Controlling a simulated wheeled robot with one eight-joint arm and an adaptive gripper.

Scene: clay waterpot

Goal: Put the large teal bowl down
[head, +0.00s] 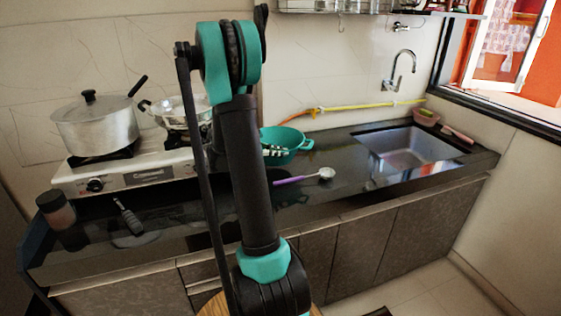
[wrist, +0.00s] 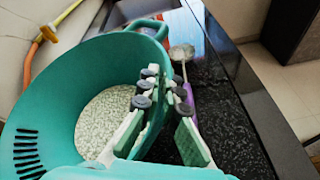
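The large teal bowl (head: 294,138) is at the back of the dark counter, right of the stove. In the wrist view the bowl (wrist: 60,85) fills the left side, with slots in its wall, a loop handle at the far rim and a pale speckled round bottom. My gripper (head: 272,151) is at its near left side, partly hidden by my arm. In the wrist view my gripper (wrist: 165,85) has one finger inside the bowl and one outside, pinching the rim wall. I cannot tell whether the bowl's base touches the counter.
A ladle with a purple handle (head: 290,181) lies in front of the bowl. The stove (head: 130,172) with a lidded pot (head: 95,128) and a pan stands left. A sink (head: 410,148) is right. A yellow hose (head: 355,107) runs behind. The counter (head: 340,155) is clear between bowl and sink.

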